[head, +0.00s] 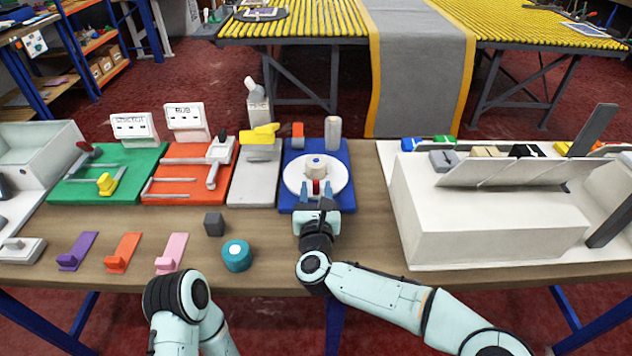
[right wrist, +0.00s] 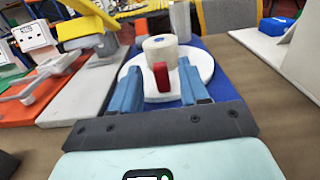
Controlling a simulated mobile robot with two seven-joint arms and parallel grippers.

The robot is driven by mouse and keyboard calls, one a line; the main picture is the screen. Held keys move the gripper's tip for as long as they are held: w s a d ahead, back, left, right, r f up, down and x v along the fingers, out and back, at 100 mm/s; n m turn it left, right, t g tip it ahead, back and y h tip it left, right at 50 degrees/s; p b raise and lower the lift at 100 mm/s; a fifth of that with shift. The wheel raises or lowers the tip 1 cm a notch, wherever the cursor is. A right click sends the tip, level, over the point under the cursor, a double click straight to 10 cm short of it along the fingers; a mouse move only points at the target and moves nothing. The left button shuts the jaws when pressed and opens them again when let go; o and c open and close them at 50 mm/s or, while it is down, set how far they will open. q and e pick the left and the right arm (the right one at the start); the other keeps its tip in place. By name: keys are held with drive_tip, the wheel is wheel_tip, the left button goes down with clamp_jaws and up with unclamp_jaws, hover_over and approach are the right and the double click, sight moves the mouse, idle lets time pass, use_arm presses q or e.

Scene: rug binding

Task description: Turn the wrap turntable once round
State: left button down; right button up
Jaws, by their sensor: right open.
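The wrap turntable is a white round disc (head: 299,178) on a blue base plate (head: 346,203). A cream roll (head: 316,166) stands at its middle, and a red upright peg (head: 316,187) sits on the near side of the disc. My right gripper (head: 317,192) is at the near edge of the disc. In the right wrist view its two blue fingers (right wrist: 160,92) are apart, with the red peg (right wrist: 161,76) between and just beyond them. I cannot tell whether they touch it. My left gripper is not in view; only part of my left arm shows at the bottom.
Left of the turntable are a grey plate (head: 255,185) with a yellow-topped press, an orange board (head: 165,190) and a green board (head: 80,188). A teal roll (head: 237,256) and a dark cube (head: 214,223) lie nearer. A large white box (head: 480,235) stands to the right.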

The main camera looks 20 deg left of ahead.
sight(316, 185)
drive_tip(key=shift+x, duration=1.6)
